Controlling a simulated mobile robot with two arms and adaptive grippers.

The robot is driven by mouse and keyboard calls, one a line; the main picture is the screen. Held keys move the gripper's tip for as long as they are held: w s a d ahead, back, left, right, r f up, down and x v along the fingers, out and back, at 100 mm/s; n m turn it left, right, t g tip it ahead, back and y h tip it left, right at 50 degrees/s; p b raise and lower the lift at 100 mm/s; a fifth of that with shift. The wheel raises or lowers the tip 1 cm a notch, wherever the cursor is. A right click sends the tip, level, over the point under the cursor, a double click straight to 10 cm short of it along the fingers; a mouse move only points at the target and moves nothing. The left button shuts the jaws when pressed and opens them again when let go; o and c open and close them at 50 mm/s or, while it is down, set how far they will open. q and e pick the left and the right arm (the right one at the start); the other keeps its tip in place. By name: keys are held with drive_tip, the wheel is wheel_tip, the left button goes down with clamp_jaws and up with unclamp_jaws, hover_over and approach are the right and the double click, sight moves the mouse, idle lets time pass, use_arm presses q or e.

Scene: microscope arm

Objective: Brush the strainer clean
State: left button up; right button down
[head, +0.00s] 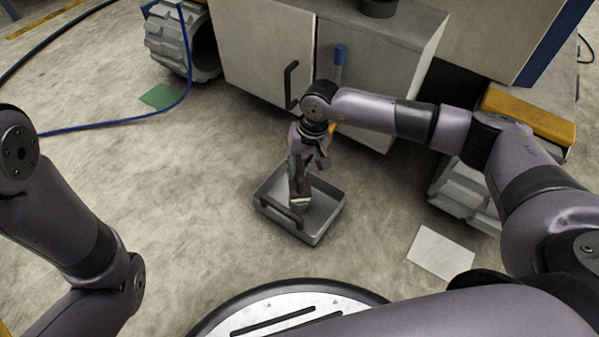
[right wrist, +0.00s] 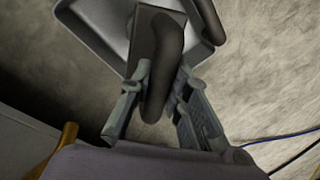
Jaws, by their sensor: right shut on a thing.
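A shallow grey rectangular pan (head: 331,212), apparently the strainer, lies on the floor in the head view. A dark bar handle (head: 279,209) shows at its near left side. My right gripper (head: 303,166) points down over the pan. It is shut on a dark curved handle joined to a flat dark block (right wrist: 146,38), apparently the brush. In the right wrist view, the handle lies between the fingers (right wrist: 162,85) and the block is over the pan (right wrist: 91,28). Whether the block touches the pan's bottom cannot be told. My left arm is at the left; its gripper is outside the picture.
A grey cabinet (head: 262,62) on chunky wheels stands behind the pan, with a blue object (head: 340,57) at its front. A white sheet (head: 441,253) lies right of the pan, a green one (head: 162,96) at the back left. Blue cable (head: 112,123) crosses the left floor.

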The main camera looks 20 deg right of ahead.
drive_tip(key=shift+w, duration=0.25)
drive_tip(key=shift+s, duration=0.1)
drive_tip(key=shift+s+a+p, duration=0.1)
drive_tip(key=shift+s+p, duration=0.2)
drive_tip(key=shift+s, duration=0.25)
drive_tip(key=shift+s+a+p, duration=0.2)
drive_tip(key=shift+s+p, duration=0.15)
drive_tip(key=shift+s, duration=0.5)
drive_tip(key=shift+w+d+f+b, duration=0.1)
drive_tip(key=shift+w+d+b, duration=0.15)
drive_tip(key=shift+w+b, duration=0.65)
drive_tip(key=shift+w+d, duration=0.1)
drive_tip(key=shift+w, duration=0.5)
drive_tip(key=shift+s, duration=0.15)
